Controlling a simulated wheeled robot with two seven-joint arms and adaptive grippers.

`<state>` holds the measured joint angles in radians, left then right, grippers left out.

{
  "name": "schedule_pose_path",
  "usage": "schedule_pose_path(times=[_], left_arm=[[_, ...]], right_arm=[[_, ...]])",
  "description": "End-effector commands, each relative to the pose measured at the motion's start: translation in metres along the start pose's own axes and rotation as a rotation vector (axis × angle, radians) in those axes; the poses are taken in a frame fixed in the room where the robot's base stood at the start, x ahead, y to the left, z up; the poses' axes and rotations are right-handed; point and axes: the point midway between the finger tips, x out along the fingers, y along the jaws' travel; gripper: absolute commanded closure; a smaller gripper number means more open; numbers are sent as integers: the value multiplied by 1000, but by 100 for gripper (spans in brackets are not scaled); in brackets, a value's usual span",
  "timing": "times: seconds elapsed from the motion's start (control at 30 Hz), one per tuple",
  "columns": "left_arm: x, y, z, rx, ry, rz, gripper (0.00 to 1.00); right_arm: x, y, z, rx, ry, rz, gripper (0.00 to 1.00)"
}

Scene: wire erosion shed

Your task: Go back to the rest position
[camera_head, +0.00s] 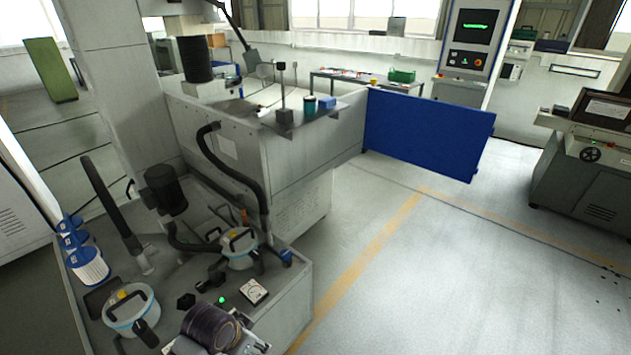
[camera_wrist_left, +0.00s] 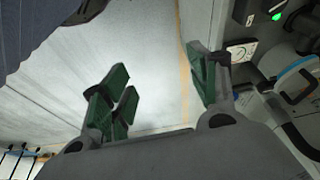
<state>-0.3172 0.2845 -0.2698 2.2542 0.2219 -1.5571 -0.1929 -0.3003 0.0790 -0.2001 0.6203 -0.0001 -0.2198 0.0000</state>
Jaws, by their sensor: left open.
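My left gripper (camera_wrist_left: 162,82) shows in the left wrist view. Its green-padded fingers are spread wide with nothing between them. Pale floor and a yellow floor line show beyond them. A panel with a lit green button (camera_wrist_left: 277,16) and a white dial gauge (camera_wrist_left: 240,48) lies to the right of the fingers. I cannot clearly make out the left gripper in the head view. My right gripper is not in either view.
In the head view, the bench has two white lidded canisters (camera_head: 131,311) (camera_head: 240,250), a gauge (camera_head: 254,291) and black hoses. A blue panel (camera_head: 428,134) juts out behind. Open floor (camera_head: 440,270) lies to the right.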

Motion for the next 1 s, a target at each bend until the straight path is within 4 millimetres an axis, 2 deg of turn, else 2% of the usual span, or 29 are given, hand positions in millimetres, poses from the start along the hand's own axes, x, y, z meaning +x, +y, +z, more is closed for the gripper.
schedule_pose_path(times=[0.23,0.5,0.9,1.0], left_arm=[[-25,-3,27,-188,4,-54,40],[-40,-10,47,-304,-1,-99,40],[-56,-17,68,-413,-10,-145,40],[-46,-18,68,-409,-14,-143,40]], right_arm=[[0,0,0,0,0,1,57],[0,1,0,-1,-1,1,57],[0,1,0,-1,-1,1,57],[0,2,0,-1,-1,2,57]])
